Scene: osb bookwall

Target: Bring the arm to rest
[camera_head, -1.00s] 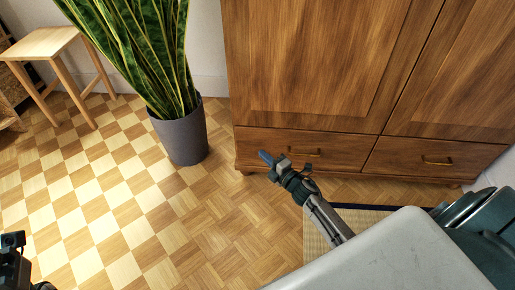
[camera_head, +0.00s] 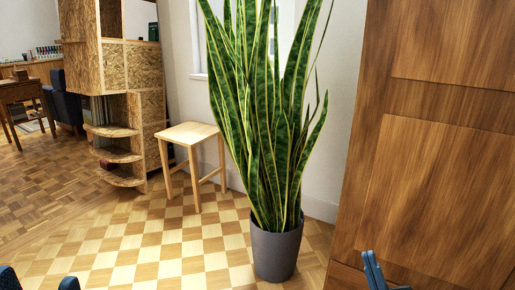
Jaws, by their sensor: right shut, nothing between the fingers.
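My right gripper (camera_head: 374,270) shows at the bottom edge, right of centre, in front of the wooden wardrobe's lower part. Its blue fingers are together and point up, with nothing held. The rest of the right arm is below the picture.
A tall snake plant in a grey pot (camera_head: 276,250) stands left of the wardrobe (camera_head: 440,150). A light wooden stool (camera_head: 190,133) and an OSB shelf unit (camera_head: 132,70) stand further back left. The checkered parquet floor (camera_head: 150,240) is clear in front.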

